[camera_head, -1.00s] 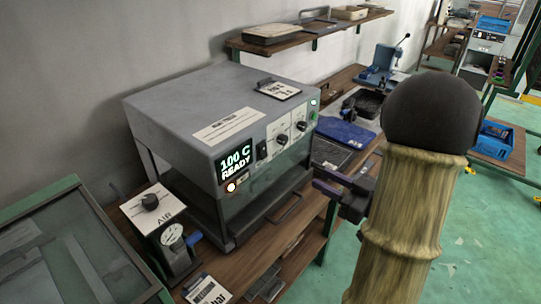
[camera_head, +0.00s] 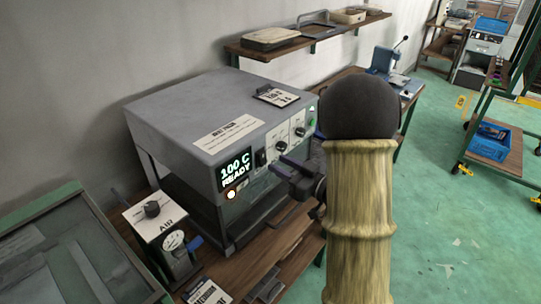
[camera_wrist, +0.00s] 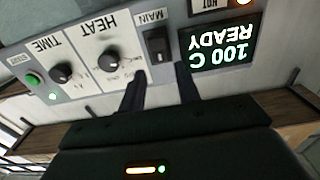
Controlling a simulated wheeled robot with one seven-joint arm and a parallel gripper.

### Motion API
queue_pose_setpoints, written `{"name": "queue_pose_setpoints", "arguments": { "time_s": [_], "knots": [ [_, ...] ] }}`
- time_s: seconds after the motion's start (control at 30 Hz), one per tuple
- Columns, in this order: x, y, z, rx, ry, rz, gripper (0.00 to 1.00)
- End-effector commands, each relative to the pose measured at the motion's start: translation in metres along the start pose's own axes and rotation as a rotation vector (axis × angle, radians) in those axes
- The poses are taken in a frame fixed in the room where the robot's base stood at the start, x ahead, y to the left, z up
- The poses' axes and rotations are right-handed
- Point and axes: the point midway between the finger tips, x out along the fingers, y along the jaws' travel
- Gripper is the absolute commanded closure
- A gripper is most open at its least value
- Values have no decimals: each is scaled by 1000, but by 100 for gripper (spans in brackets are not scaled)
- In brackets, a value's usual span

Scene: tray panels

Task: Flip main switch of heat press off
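The heat press (camera_head: 190,110) is a grey box on a wooden bench, with a display (camera_head: 236,168) reading "100 C READY". Its main switch (camera_head: 261,158) is a black rocker beside the display. In the wrist view, which is upside down, the main switch (camera_wrist: 157,43) sits by the label "MAIN", between the display and the HEAT knob (camera_wrist: 108,58). I cannot tell its position surely. My gripper (camera_head: 276,166) is in front of the panel. In the wrist view my gripper (camera_wrist: 161,84) is open and empty, its fingers pointing at the panel on either side of the switch, apparently short of it.
The TIME knob (camera_wrist: 61,72) and green start button (camera_wrist: 33,79) are farther along the panel. An air regulator (camera_head: 174,250) stands left of the press. A card (camera_head: 276,95) lies on top of the press. Green floor is open at right.

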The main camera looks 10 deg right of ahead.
Motion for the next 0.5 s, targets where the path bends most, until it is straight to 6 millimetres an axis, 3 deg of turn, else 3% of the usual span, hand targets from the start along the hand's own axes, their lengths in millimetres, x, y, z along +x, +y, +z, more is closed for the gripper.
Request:
{"name": "queue_pose_setpoints", "arguments": {
  "time_s": [0.2, 0.5],
  "knots": [
    [36, 0, -1, -1, -1, -3, 67],
    [48, 0, 0, 0, 1, 1, 67]
  ]
}}
